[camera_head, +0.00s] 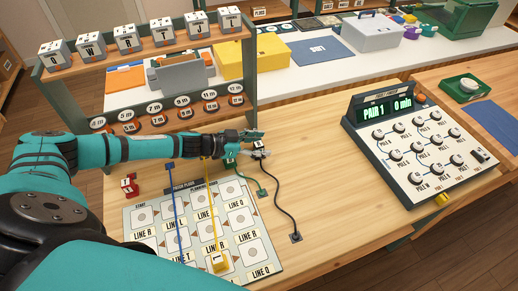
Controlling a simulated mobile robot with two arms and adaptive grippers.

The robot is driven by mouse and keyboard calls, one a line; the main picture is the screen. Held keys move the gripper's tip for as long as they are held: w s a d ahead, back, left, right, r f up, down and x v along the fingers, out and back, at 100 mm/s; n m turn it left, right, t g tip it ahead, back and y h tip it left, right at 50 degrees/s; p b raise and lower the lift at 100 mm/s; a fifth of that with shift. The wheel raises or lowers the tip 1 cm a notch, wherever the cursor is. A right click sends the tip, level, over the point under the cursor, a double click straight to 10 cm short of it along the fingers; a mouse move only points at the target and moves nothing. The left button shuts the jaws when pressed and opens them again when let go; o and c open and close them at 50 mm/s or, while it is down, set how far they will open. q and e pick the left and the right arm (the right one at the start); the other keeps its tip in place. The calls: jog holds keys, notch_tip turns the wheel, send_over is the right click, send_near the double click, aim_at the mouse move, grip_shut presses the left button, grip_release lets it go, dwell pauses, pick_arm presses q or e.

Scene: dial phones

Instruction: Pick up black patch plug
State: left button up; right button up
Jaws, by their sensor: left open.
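The black patch plug (260,152) has a pale top. It is on the wooden table just beyond the patch board, and its black cord (282,202) runs to a small dark base at the board's right. My left gripper (259,139) reaches in from the left, open, with its fingertips just above and behind the black plug in the picture. I cannot tell whether they touch it. A green plug (231,159) is partly under the gripper, left of the black one. My right gripper is not in view.
The patch board (131,222) has blue and yellow cords across it. A red block (129,185) is at its left. A dial console (414,150) with a "PAIR 1" display stands at right. A shelf with lettered cubes (127,39) stands behind.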

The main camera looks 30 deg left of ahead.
pick_arm(q)
jog(key=shift+c, duration=0.3)
grip_shut()
jog(key=shift+r, duration=0.15)
